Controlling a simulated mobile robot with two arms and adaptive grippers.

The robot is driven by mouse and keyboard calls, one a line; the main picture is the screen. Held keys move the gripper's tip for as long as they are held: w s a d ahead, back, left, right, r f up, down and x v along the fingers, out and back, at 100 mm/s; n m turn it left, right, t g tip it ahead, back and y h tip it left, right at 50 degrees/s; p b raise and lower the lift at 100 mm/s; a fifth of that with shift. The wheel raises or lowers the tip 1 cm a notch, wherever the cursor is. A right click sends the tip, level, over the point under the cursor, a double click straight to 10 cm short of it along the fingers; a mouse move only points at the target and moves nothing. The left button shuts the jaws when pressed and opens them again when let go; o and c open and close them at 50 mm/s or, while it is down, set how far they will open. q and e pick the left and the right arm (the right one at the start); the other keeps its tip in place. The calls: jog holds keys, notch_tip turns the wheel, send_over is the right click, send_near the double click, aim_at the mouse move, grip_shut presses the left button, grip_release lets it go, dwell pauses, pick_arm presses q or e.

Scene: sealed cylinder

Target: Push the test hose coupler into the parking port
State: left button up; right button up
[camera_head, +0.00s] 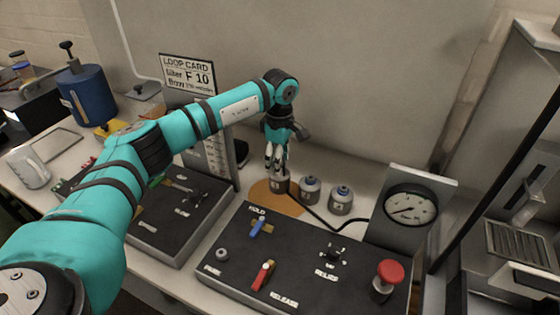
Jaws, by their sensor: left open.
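My left gripper (275,163) points down, open, over a small grey metal cylinder (279,186) on an orange round mat (264,203). Its fingertips are at the cylinder's top; I cannot tell whether they touch it. A black hose (322,221) runs from beside this cylinder to the gauge panel. A coupler on the hose's near end cannot be made out, as the gripper and cylinder crowd that spot. The parking port (221,254) shows as a small round grey fitting by the PARK lettering on the black front panel (300,262). My right gripper is out of view.
Two grey canisters with bluish tops, a left one (310,189) and a right one (341,200), stand close right of the gripper. The front panel carries a blue lever (257,228), a red lever (263,275) and a red knob (389,273). A pressure gauge (410,208) stands behind.

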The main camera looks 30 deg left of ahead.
pick_arm(q)
grip_shut()
dwell(0.3)
jog(key=shift+r+p, duration=1.85)
jog(key=shift+r, duration=1.2)
